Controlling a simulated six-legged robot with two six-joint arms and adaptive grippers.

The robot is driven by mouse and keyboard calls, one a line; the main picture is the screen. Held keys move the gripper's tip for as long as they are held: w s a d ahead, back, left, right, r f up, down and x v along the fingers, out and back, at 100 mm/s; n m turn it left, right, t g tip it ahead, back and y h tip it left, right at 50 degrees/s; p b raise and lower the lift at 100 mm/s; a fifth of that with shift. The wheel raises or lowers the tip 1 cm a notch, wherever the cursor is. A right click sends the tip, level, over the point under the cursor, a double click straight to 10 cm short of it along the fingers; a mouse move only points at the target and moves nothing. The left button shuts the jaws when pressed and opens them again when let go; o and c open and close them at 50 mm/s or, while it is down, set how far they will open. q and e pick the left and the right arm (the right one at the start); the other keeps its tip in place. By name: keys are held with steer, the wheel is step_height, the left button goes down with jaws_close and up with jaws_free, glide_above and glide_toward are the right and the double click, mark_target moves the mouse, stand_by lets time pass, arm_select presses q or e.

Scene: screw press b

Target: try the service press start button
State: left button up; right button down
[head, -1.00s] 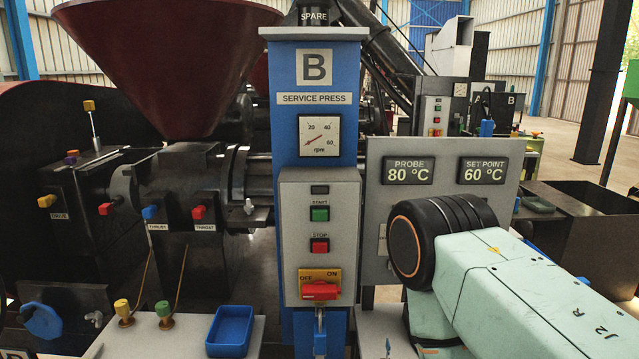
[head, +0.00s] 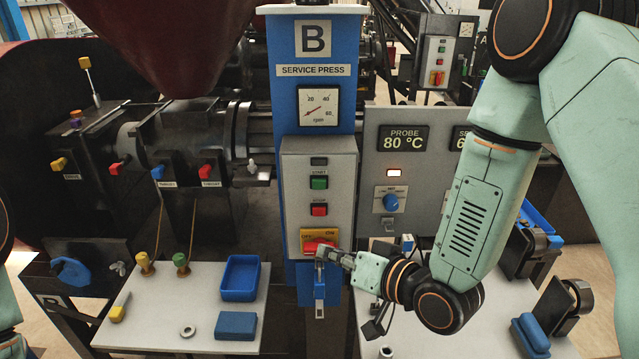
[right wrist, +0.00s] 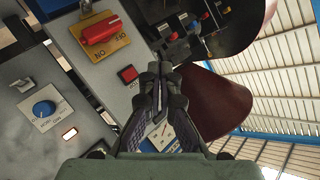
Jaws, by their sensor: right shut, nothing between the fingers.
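The service press column (head: 323,70) is blue and carries a grey control panel (head: 292,195). The green start button (head: 319,182) is on it, above the red stop button (head: 319,209). A red rotary switch (head: 311,245) on a yellow OFF/ON plate is lower down. My right gripper (head: 326,254) is shut and empty, in front of the switch's lower right part; I cannot tell whether they touch. In the right wrist view the shut fingertips (right wrist: 160,68) appear beside the stop button (right wrist: 128,74). The start button is not visible there. My left gripper is out of view.
A grey panel on the right has a PROBE 80 °C display (head: 402,138), a lit lamp (head: 393,173) and a blue knob (head: 391,202). A blue tray (head: 257,278) and a blue block (head: 236,326) are on the left white table (head: 140,338). A dark red hopper hangs above left.

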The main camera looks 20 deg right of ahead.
mark_target(319, 185)
steer(key=shift+t+y, duration=0.7)
steer(key=shift+t, duration=0.1)
steer(key=r, duration=0.1)
steer(key=w+r, duration=0.1)
steer(key=r, duration=0.3)
steer(key=shift+w+a+r, duration=0.1)
steer(key=shift+w+a, duration=0.3)
steer(key=w+d, duration=0.2)
steer(key=w, duration=0.6)
steer(key=shift+w+d, duration=0.2)
steer(key=shift+d, duration=0.05)
steer(key=shift+w, duration=0.15)
steer(key=shift+w+d, duration=0.15)
steer(key=shift+w, duration=0.15)
steer(key=shift+w+d+b, duration=0.15)
steer(key=shift+w+b, duration=0.15)
steer(key=shift+w, duration=0.1)
stand_by(0.9)
steer(key=shift+s, duration=0.15)
steer(key=shift+s+a, duration=0.3)
steer(key=shift+s, duration=0.4)
